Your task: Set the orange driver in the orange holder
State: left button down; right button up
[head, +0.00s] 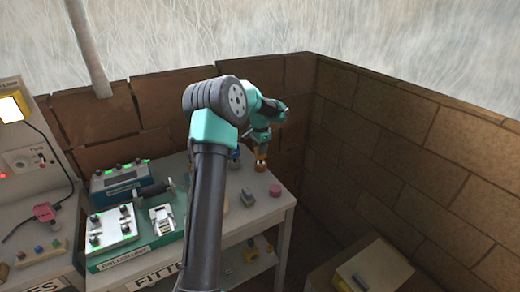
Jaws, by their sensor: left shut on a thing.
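My left gripper (261,134) is over the far right part of the bench, pointing down. It is shut on the orange driver (261,152), which hangs upright below the jaws. The driver's lower end is close to the bench top; I cannot tell whether it touches anything. I cannot make out the orange holder apart from the driver; it may be under it or hidden behind my arm. My right gripper is not in view.
A pink cylinder (275,190) and a grey block (247,197) stand in front of the driver. A blue box (122,182), a black tool (155,189) and a white switch panel (111,229) are on the left. Brick walls (375,130) close off the back and right.

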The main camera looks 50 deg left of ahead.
pick_arm(q)
jog(key=shift+f, duration=0.3)
jog(key=c, duration=0.8)
grip_release()
jog(key=shift+c, duration=0.2)
jog(key=shift+r, duration=0.1)
notch_tip(320, 180, up, 12)
